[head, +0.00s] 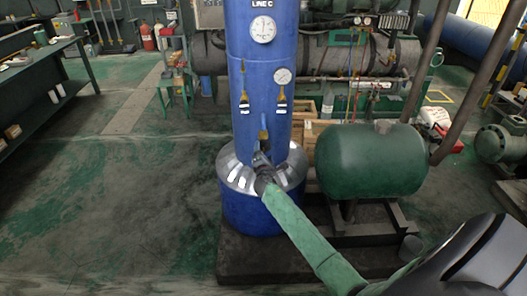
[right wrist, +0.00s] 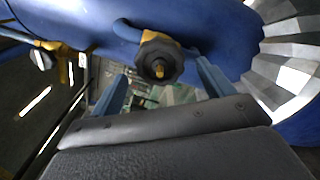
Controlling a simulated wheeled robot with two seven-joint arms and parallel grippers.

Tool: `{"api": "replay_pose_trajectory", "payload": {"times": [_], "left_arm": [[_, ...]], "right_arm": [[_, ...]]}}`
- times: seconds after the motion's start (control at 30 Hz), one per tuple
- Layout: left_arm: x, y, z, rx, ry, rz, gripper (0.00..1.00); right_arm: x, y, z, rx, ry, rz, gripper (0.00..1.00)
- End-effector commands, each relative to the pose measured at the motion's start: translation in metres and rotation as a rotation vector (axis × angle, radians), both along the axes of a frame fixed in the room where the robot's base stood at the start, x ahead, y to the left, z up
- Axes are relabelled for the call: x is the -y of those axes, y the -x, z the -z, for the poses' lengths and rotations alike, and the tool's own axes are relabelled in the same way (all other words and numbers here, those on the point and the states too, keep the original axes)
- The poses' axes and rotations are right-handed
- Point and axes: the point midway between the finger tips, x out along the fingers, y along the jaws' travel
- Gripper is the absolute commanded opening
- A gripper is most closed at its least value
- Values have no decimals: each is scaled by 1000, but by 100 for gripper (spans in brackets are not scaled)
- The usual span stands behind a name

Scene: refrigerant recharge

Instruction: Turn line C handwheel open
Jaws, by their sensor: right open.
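The blue column (head: 262,95) labelled LINE C stands upright in the middle of the head view. In the right wrist view a dark, lobed handwheel (right wrist: 159,61) with a yellow centre sits on a yellow valve body on a blue pipe. My right gripper (head: 262,160) is low at the column's front, just above the silver collar. It is open, with one blue finger on each side of the handwheel in the right wrist view; I cannot tell whether they touch it. In the head view the gripper hides most of the handwheel. My left gripper is not in view.
Two gauges (head: 263,29) and two yellow-handled valves (head: 244,101) are higher on the column. The flared silver collar (head: 232,171) lies just below my gripper. A green tank (head: 370,160) stands close on the right. The floor (head: 120,200) on the left is clear.

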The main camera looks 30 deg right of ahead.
Motion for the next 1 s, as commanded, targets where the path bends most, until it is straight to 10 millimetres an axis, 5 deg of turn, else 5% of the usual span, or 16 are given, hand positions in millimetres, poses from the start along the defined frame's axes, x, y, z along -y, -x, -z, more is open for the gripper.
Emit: {"api": "replay_pose_trajectory", "payload": {"times": [0.5,1.0], "left_arm": [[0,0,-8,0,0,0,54],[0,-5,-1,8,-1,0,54]], "right_arm": [[-24,40,-1,0,1,-1,80],[-27,34,-2,16,-2,0,80]]}}
